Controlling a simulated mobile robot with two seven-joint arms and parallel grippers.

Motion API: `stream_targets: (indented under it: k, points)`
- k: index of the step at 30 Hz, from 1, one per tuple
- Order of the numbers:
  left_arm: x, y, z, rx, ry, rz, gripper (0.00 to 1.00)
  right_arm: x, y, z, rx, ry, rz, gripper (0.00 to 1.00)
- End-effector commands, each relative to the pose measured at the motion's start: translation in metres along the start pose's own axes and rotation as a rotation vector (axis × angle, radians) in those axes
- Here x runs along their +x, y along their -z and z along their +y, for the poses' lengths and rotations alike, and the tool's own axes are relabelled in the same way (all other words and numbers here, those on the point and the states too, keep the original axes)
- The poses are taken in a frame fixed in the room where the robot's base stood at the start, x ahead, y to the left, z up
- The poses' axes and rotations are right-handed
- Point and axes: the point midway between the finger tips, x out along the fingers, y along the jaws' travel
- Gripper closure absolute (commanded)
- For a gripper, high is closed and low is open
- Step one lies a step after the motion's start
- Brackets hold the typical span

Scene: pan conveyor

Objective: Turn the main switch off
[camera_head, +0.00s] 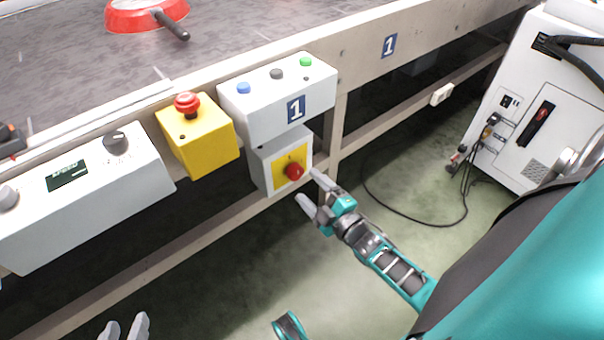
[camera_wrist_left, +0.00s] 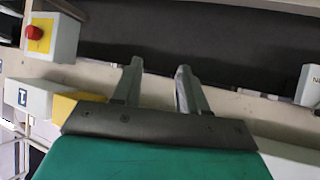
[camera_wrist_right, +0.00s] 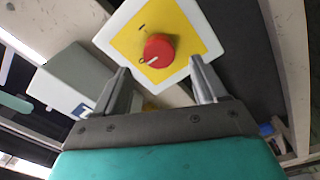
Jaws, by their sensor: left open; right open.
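The main switch is a red rotary knob (camera_head: 294,171) on a yellow plate (camera_head: 284,163) on the front of a small grey box (camera_head: 261,174) under the button box. My right gripper (camera_head: 311,186) is open just in front of the knob, to its right and below in the head view. In the right wrist view the red knob (camera_wrist_right: 159,50) lies beyond and between the open fingers (camera_wrist_right: 160,92), apart from them. A white mark shows at its left side. My left gripper (camera_head: 124,328) is open and empty at the bottom of the head view; the left wrist view shows its fingers (camera_wrist_left: 157,84) apart.
A white box with blue, black and green buttons (camera_head: 262,104) sits above the switch. A yellow box with a red emergency button (camera_head: 187,103) and a grey dial panel (camera_head: 110,190) are to the left. A red pan (camera_head: 140,16) lies on the conveyor. A white cabinet (camera_head: 530,110) stands right.

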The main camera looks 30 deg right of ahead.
Motion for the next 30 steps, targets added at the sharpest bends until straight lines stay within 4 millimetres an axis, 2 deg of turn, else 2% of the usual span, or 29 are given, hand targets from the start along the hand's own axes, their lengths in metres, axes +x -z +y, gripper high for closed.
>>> stream_targets:
  k: [1, 6, 12, 17, 30]
  points:
    - [-0.002, 0.002, -0.001, 0.0, 0.003, -0.004, 0.57, -0.014, 0.001, 0.002, 0.001, 0.002, -0.002, 0.29]
    - [-0.004, 0.005, -0.003, 0.001, 0.009, 0.004, 0.57, -0.049, 0.001, 0.001, 0.001, 0.001, -0.001, 0.29]
    - [-0.006, 0.003, -0.003, 0.001, 0.011, -0.002, 0.57, -0.075, 0.0, 0.001, 0.0, -0.001, -0.001, 0.29]
    - [-0.006, -0.001, -0.004, 0.004, 0.011, -0.01, 0.57, -0.081, 0.0, 0.001, 0.0, -0.002, 0.0, 0.29]
    - [-0.007, 0.0, -0.004, 0.005, 0.011, -0.007, 0.57, -0.081, 0.0, 0.0, 0.0, -0.002, 0.0, 0.29]
